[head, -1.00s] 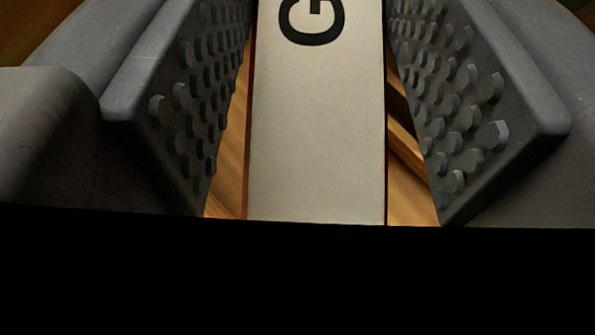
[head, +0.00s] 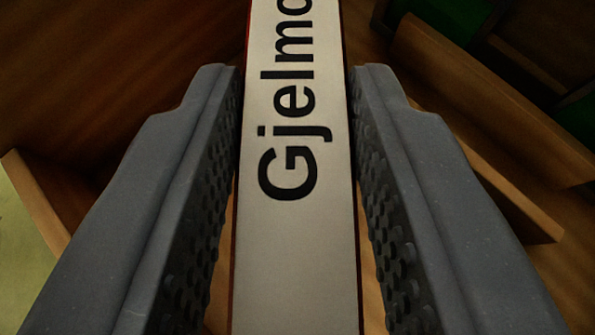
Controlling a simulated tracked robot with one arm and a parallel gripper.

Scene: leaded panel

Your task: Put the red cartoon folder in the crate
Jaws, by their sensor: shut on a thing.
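The red cartoon folder (head: 297,235) stands between the jaws with its spine toward the camera. Its spine carries a pale label with dark letters starting "Gjelm", cut off at the top edge of the picture. Thin red slivers show along its edges; its covers and any cartoon picture are hidden. My gripper (head: 296,85) is shut on the folder, with one grey studded jaw on each side of it. No crate can be made out for certain.
Wooden boards (head: 490,100) lie slanted at the right. Dark green things (head: 455,14) show at the top right. Another wooden board edge (head: 38,205) is at the left, with a pale greenish surface (head: 18,265) beyond it.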

